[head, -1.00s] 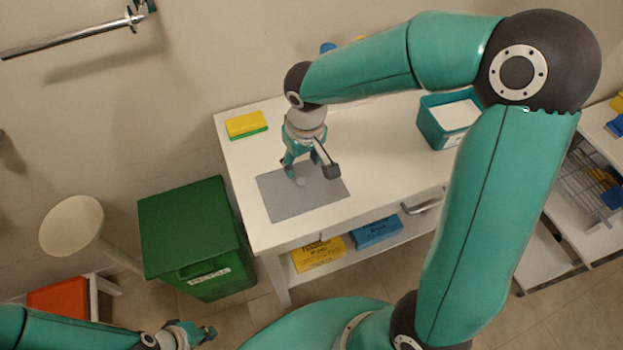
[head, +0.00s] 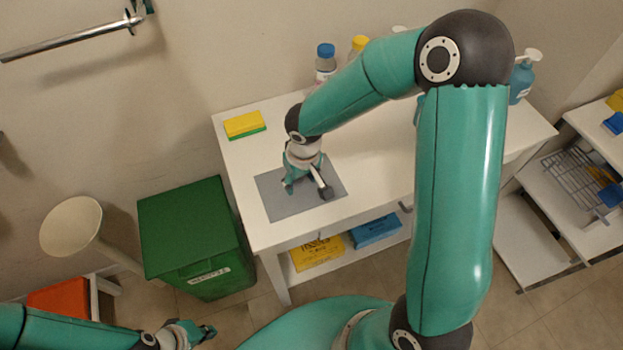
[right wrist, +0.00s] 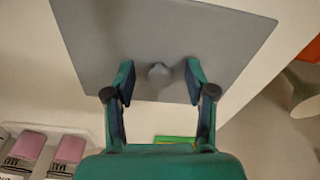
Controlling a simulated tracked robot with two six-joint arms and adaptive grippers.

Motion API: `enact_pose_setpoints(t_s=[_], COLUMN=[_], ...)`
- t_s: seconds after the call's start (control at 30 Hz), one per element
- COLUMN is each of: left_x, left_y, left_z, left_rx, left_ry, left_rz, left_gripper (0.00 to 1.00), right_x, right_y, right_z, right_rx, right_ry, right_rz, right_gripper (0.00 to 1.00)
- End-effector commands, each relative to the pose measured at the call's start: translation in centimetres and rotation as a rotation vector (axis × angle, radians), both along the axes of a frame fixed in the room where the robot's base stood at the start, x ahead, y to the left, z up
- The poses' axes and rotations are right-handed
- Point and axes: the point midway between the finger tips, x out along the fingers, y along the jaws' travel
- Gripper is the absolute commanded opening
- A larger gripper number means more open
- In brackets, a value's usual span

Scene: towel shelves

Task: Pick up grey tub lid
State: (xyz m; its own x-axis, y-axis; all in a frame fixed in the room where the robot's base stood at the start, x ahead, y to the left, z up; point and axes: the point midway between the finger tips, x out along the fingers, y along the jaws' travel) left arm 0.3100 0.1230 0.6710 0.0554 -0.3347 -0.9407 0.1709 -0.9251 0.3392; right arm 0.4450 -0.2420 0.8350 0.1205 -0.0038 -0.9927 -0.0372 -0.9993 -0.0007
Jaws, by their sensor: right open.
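The grey tub lid (head: 277,199) is a flat square plate lying on the white table (head: 238,170), near its left end. In the right wrist view the lid (right wrist: 100,40) has a small round grey knob (right wrist: 158,75) at its middle. My right gripper (head: 307,189) is over the lid, pointing down. In the right wrist view its two fingers (right wrist: 160,82) are open, one on each side of the knob, with gaps on both sides. In the head view the gripper hides the knob. My left gripper (head: 194,335) is low at the bottom left, away from the table; its jaw opening is unclear.
A yellow and green sponge-like block (head: 245,125) lies behind the lid. Bottles (head: 326,62) stand at the table's back. A green bin (head: 190,235) and a round beige stool (head: 70,227) stand left of the table. My right arm covers the table's middle right.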

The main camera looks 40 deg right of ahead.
Motion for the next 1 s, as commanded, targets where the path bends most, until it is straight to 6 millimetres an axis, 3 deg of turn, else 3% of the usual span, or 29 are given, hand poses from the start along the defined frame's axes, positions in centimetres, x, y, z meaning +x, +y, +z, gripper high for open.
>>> enact_pose_setpoints(t_s=[0.07, 0.33, 0.77, 1.0], left_x=[0.0, 0.0, 0.0, 0.0], left_y=[0.0, 0.0, 0.0, 0.0], left_z=[0.0, 0.0, 0.1, 0.3], left_rx=[0.000, 0.000, 0.000, 0.000], left_ry=[0.000, 0.000, 0.000, 0.000], left_rz=[0.000, 0.000, 0.000, 0.000], left_gripper=[0.00, 0.00, 0.00, 0.00], right_x=[0.0, 0.0, 0.0, 0.1], right_y=[0.0, 0.0, -0.1, -0.1], right_z=[0.0, 0.0, 0.7, 3.5], right_rx=[0.000, 0.000, -0.002, 0.000], right_ry=[0.000, 0.000, -0.001, -0.006], right_rz=[0.000, 0.000, -0.002, -0.004], right_gripper=[0.47, 0.02, 0.00, 0.00])
